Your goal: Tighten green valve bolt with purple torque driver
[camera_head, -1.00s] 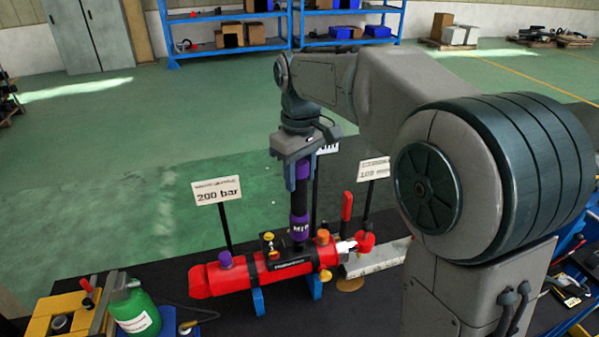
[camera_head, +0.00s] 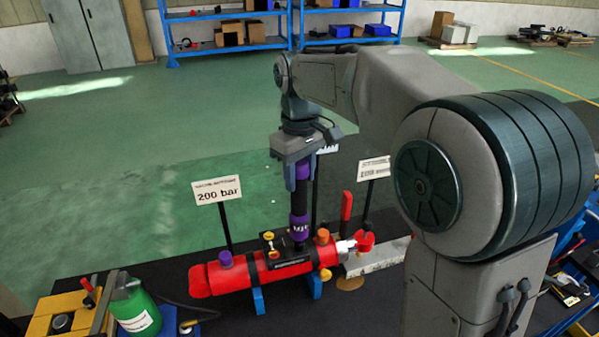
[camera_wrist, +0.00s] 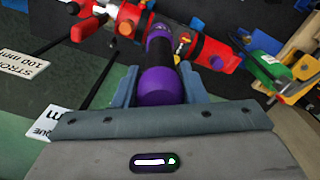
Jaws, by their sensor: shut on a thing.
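My gripper (camera_head: 299,160) is shut on the purple and black torque driver (camera_head: 300,222) and holds it upright, pointing down. The driver's lower end meets the black valve block (camera_head: 290,268) on top of the red cylinder (camera_head: 235,276). In the wrist view, the driver (camera_wrist: 159,86) sits between the two grey fingers and runs away from the camera to the block. The green valve bolt is not visible; the driver's tip hides that spot. Whether the tip is seated on a bolt cannot be told.
Purple (camera_head: 225,259) and orange (camera_head: 323,236) caps stand on the cylinder. A "200 bar" sign (camera_head: 217,190) stands behind it at left, another sign (camera_head: 374,168) at right. A red upright handle (camera_head: 346,206) is close to the right. A green bottle (camera_head: 135,310) stands at front left.

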